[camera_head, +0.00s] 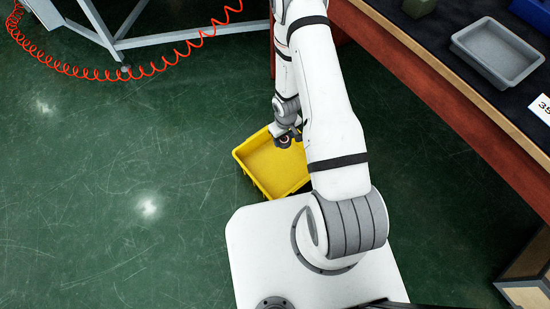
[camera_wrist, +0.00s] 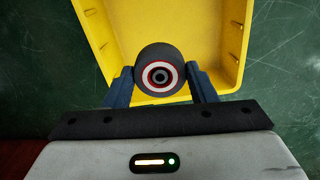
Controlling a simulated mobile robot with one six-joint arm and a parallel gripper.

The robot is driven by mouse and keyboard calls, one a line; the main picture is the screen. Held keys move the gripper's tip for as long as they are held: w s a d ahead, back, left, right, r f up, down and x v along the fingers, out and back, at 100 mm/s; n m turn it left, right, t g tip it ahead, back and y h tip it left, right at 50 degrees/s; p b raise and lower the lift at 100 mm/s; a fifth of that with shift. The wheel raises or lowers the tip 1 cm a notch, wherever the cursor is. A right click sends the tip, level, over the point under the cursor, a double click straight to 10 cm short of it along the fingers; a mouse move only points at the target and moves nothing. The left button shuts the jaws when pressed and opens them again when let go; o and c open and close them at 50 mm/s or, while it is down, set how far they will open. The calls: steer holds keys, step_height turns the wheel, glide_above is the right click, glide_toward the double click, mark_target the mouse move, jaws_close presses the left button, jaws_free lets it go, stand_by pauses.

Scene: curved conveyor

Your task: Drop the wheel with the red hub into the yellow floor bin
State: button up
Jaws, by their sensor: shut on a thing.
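The wheel (camera_wrist: 160,73) is dark with a white ring, a red ring and a grey centre. In the wrist view my gripper (camera_wrist: 161,82) is shut on it, one finger on each side. The yellow floor bin (camera_wrist: 239,50) lies beyond and below the wheel, on the green floor. In the head view the bin (camera_head: 265,177) stands beside my white base, and my gripper (camera_head: 286,139) with the wheel (camera_head: 284,142) is over its upper right part. My arm hides part of the bin's right side. The bin's visible inside looks empty.
A workbench (camera_head: 455,118) with a wooden edge runs along the right, bearing a grey tray (camera_head: 497,52). A grey metal frame (camera_head: 160,40) and a coiled red hose (camera_head: 75,70) are at the upper left. The green floor (camera_head: 120,180) on the left is clear.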

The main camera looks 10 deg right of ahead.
steer(key=shift+w+d+f+b, duration=0.1)
steer(key=shift+w+f+b, duration=0.15)
steer(key=shift+f+b, duration=0.1)
step_height(320, 180, down, 5)
steer(key=b, duration=0.5)
steer(key=shift+f, duration=0.15)
steer(key=o, duration=1.1)
step_height(320, 180, up, 8)
steer(key=p, duration=0.7)
steer(key=shift+p, duration=0.3)
